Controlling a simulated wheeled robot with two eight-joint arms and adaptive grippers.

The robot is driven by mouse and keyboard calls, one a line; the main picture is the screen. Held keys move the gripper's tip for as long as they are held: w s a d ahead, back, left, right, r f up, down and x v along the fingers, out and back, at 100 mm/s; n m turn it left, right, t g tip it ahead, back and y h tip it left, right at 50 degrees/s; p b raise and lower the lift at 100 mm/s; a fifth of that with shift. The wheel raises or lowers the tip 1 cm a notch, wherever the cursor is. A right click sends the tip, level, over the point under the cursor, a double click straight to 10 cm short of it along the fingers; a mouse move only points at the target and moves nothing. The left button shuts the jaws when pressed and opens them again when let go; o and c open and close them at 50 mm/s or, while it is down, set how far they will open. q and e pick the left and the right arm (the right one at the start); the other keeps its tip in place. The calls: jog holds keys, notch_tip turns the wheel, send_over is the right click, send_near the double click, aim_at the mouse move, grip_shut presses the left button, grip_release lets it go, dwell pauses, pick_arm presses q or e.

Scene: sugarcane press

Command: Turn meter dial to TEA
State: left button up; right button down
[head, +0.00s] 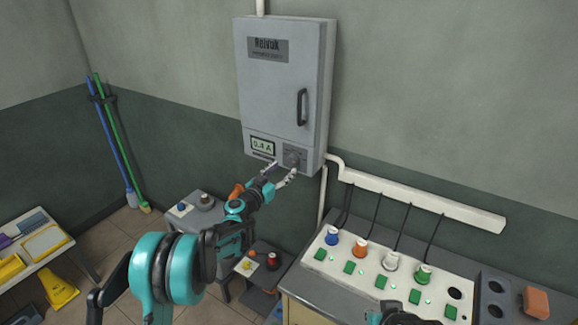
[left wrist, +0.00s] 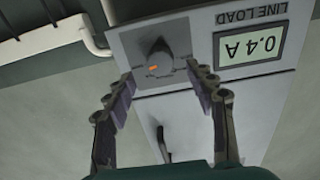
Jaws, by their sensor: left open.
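The grey meter dial (head: 294,160) is on the lower front panel of the grey wall cabinet. In the left wrist view the dial (left wrist: 160,63) is a round knob with an orange mark, and its position labels are not readable. The meter display (head: 262,146) beside it reads 0.4 A; it also shows in the left wrist view (left wrist: 251,46). My left gripper (head: 282,171) is open and empty at the panel. In the left wrist view its fingertips (left wrist: 159,72) lie on either side of the dial's lower edge; contact cannot be told.
The cabinet (head: 283,80) has a dark door handle (head: 302,107) above the panel. A white conduit (head: 420,200) runs along the wall to the right. A bench panel (head: 388,272) with coloured plugs and green buttons is below right. Part of my right arm shows at the bottom edge.

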aim_at(291, 162)
pick_arm(q)
jog(key=x, duration=0.4)
jog(key=shift+w+d+b, duration=0.2)
jog(key=shift+w+b, duration=0.15)
jog(key=c, duration=1.2)
